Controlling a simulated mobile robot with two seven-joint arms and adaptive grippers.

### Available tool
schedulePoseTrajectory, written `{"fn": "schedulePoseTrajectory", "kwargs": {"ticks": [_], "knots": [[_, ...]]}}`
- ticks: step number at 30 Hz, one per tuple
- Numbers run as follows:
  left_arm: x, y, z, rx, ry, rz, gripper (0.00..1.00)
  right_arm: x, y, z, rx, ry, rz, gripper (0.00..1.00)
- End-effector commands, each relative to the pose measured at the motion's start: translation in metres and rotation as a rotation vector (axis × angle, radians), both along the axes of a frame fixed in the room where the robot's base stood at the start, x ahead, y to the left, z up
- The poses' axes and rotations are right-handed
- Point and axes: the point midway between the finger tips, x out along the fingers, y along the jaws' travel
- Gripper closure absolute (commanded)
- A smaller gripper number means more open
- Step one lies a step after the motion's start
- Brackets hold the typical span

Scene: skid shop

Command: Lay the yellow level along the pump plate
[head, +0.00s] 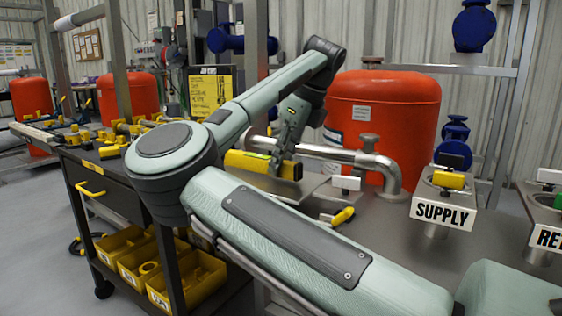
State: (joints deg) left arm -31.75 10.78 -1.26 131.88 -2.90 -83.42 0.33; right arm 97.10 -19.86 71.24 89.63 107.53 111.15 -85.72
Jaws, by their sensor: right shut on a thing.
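The yellow level (246,163) is in the middle of the head view, a yellow bar with a bright green-yellow patch near its middle. My right gripper (282,148) points down and is shut on it. The level lies roughly across the picture, just over or on a grey metal surface (315,187); I cannot tell whether it touches. That surface may be the pump plate, but my right arm hides much of it. My left gripper is not in view.
A steel pipe (340,157) bends down just right of the level, before a red tank (385,115). A yellow-handled valve (342,215) lies nearer. The SUPPLY block (443,212) stands at right. A dark cart (110,178) with yellow bins (150,265) is at left.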

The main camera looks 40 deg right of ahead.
Motion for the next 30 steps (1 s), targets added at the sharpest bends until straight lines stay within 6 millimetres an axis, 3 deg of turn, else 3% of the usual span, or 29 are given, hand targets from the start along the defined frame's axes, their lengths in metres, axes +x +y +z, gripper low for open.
{"fn": "schedulePoseTrajectory", "kwargs": {"ticks": [24, 25, 30], "knots": [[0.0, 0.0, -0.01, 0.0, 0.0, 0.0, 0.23, 0.0, 0.0, -0.005, 0.0, -0.001, 0.0, 1.0], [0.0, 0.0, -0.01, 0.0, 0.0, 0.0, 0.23, 0.0, 0.0, -0.005, 0.0, -0.001, 0.0, 0.77], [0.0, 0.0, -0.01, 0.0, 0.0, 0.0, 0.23, 0.0, 0.0, -0.006, 0.0, -0.001, 0.0, 0.56]]}}
